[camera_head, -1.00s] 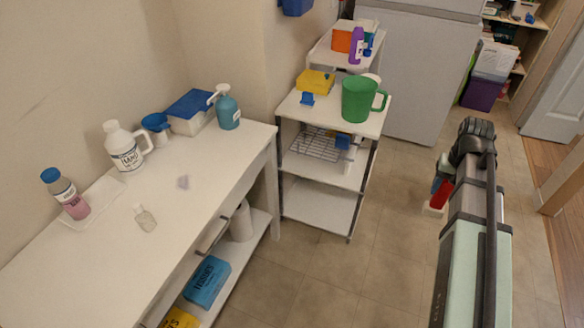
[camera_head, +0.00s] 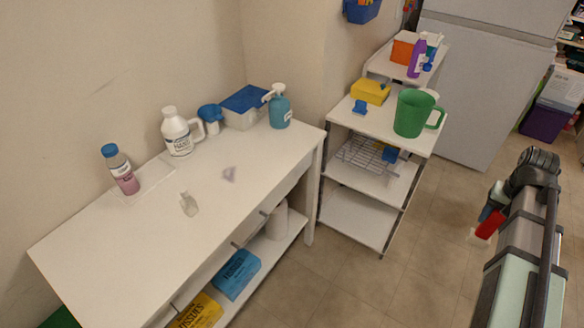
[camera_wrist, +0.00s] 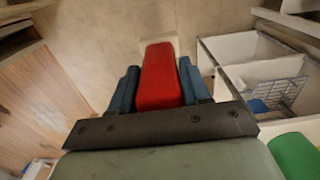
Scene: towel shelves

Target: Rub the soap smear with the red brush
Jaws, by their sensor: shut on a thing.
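The red brush (camera_wrist: 160,78) is between the two blue fingers of my gripper (camera_wrist: 165,85) in the wrist view, and the jaws are shut on it. In the head view the red brush (camera_head: 490,223) hangs at my gripper (camera_head: 488,213), at the right, over the floor and well apart from the table. A pale bristle end shows below the red part. The soap smear (camera_head: 229,174) is a small greyish-purple patch on the white table top (camera_head: 120,245), right of a small clear bottle (camera_head: 188,204).
A pink bottle (camera_head: 120,170), white jug (camera_head: 177,132) and teal pump bottle (camera_head: 279,106) stand along the table's back. A white shelf cart (camera_head: 365,215) with a green mug (camera_head: 413,112) stands between the table and my arm. Floor (camera_head: 345,285) is open in front.

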